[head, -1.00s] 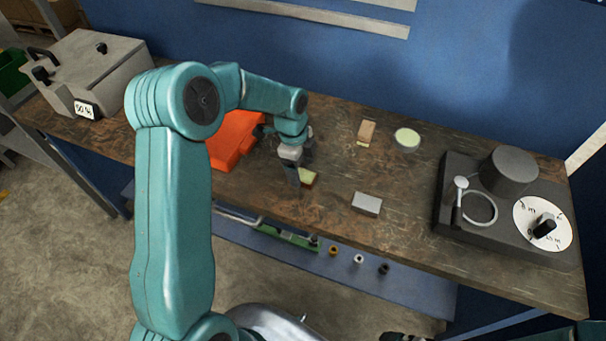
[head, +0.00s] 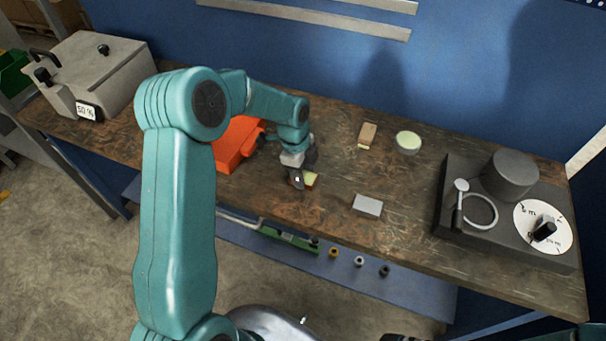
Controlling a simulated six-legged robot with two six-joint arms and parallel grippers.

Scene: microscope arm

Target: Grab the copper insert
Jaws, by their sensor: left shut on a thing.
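My left gripper (head: 299,180) points down at the middle of the workbench. It is shut on a small block (head: 312,180) with a pale yellow top and a reddish-brown side, partly hidden by the fingers. I cannot tell whether this block is the copper insert. A tan, copper-toned block (head: 368,133) with a pale yellow near end lies farther back to the right. A plain grey block (head: 367,205) lies to the right of the gripper. My right gripper is not clearly in view.
A round pale-green-topped dish (head: 408,142) stands behind. A dark device (head: 510,174) with a dial fills the right end, and a grey lidded box (head: 92,72) the left. Small rings lie on the blue lower shelf (head: 410,290).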

